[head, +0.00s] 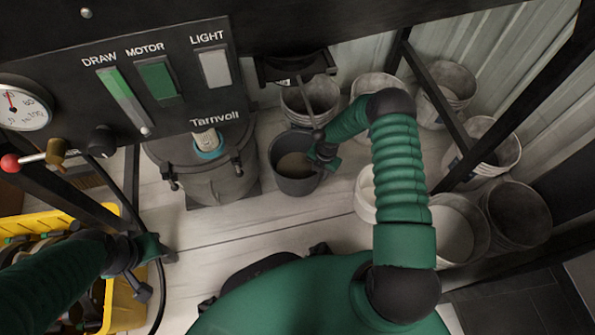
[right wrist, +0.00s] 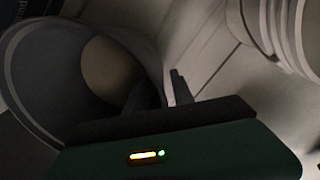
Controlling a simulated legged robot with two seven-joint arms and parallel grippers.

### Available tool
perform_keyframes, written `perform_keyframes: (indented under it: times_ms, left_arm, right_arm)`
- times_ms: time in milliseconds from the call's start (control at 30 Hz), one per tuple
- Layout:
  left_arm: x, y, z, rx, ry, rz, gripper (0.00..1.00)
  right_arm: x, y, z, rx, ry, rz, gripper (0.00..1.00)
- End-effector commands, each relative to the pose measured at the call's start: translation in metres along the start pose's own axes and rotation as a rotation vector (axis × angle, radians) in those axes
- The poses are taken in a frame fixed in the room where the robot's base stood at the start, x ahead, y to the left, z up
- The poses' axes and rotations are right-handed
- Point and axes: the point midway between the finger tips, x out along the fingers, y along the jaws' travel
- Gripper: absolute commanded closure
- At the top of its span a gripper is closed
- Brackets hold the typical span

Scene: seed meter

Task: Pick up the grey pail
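The grey pail (head: 283,180) stands upright on the pale floor, right of the large lidded drum, with tan material inside. My right gripper (head: 322,158) is at the pail's right rim. In the right wrist view the pail (right wrist: 45,75) fills the left side. There the fingers of my right gripper (right wrist: 163,92) stand apart, one over the pail's opening and one outside its wall, with a gap still showing beside the rim. My left gripper (head: 150,262) is at the lower left, by the yellow crate; its finger opening is unclear.
A lidded drum (head: 212,180) stands left of the pail under the control panel (head: 120,60). A yellow crate (head: 125,300) of parts is at the lower left. Several other pails, one being a white pail (head: 365,195), crowd the right. Clear floor (head: 250,225) lies in front.

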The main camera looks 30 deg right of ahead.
Motion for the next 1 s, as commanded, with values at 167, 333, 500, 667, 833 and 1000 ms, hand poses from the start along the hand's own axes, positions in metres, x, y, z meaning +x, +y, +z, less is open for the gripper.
perform_keyframes:
  times_ms: [167, 333, 500, 667, 833, 1000]
  left_arm:
    - [-0.0019, 0.0, -0.0006, 0.0, 0.001, 0.0, 0.64]
    - [-0.0019, 0.0, -0.0006, 0.0, 0.001, 0.0, 0.64]
    - [-0.0019, 0.0, -0.0007, 0.0, 0.001, 0.0, 0.64]
    - [-0.0019, 0.0, -0.0006, 0.0, 0.001, 0.0, 0.64]
    - [-0.0019, 0.0, -0.0006, 0.0, 0.001, 0.0, 0.64]
    - [-0.0019, 0.0, -0.0006, 0.0, 0.0, 0.0, 0.64]
  right_arm:
    - [-0.0024, 0.0003, 0.0003, 0.0, -0.001, 0.0, 0.79]
    - [-0.0023, 0.0002, 0.0003, 0.0, 0.0, 0.0, 1.0]
    - [-0.0024, 0.0002, 0.0002, 0.0, 0.0, 0.0, 1.0]
    - [-0.0024, 0.0002, 0.0002, 0.0, 0.0, 0.0, 1.0]
    - [-0.0024, 0.0002, 0.0002, 0.0, 0.0, 0.0, 1.0]
    - [-0.0024, 0.0002, 0.0002, 0.0, 0.0, 0.0, 1.0]
